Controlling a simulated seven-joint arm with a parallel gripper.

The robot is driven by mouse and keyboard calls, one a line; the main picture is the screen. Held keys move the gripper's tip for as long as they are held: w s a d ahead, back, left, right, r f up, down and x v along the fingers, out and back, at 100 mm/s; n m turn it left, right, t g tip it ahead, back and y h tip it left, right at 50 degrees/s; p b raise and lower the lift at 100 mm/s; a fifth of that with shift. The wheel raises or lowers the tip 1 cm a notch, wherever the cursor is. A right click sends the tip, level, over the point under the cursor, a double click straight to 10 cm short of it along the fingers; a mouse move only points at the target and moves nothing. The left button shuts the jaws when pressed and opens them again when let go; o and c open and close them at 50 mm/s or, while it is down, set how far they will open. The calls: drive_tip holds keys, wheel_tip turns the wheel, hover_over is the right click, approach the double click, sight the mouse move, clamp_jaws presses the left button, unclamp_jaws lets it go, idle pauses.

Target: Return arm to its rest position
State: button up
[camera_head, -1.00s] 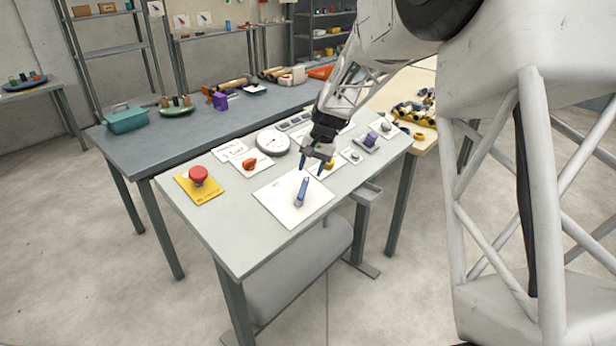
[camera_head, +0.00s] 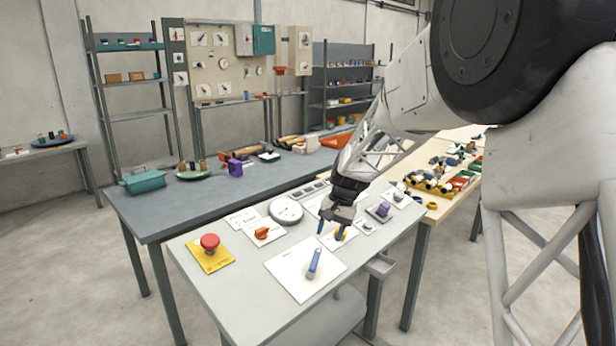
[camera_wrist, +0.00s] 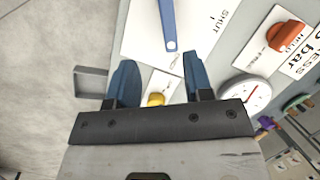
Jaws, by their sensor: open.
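My gripper (camera_head: 331,236) hangs above the grey control table (camera_head: 215,285), open, with nothing between its blue fingers. In the wrist view the gripper (camera_wrist: 157,82) shows both fingers apart over the table. The blue lever (camera_head: 314,263) stands on a white plate (camera_head: 290,278) just in front of my gripper, apart from it. In the wrist view the blue lever (camera_wrist: 168,25) lies beyond the fingertips. A yellow knob (camera_head: 341,233) is close behind and beside the fingers; it also shows between them in the wrist view (camera_wrist: 156,99).
A red button on a yellow plate (camera_head: 222,262), an orange knob (camera_head: 262,233), a round gauge (camera_head: 286,211) and a purple knob (camera_head: 383,209) are on the table. A darker bench (camera_head: 130,215) stands behind. A wooden table (camera_head: 445,207) with parts is at the right.

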drive_tip(key=s+d+r+t+h, duration=0.1)
drive_tip(key=s+d+r, duration=0.15)
drive_tip(key=s, duration=0.35)
drive_tip(key=s+d+r, duration=0.1)
drive_tip(key=s+r, duration=0.3)
drive_tip(key=s, duration=0.2)
drive_tip(key=s+d+h, duration=0.1)
drive_tip(key=s+d, duration=0.1)
drive_tip(key=s, duration=0.8)
drive_tip(key=s+d+n+t, duration=0.1)
drive_tip(key=s+d, duration=0.2)
drive_tip(key=s, duration=0.8)
drive_tip(key=s+d+r+n+t+h, duration=0.1)
drive_tip(key=s+d, duration=0.1)
drive_tip(key=s, duration=0.9)
drive_tip(key=shift+d+h, duration=0.3)
drive_tip(key=shift+d, duration=0.1)
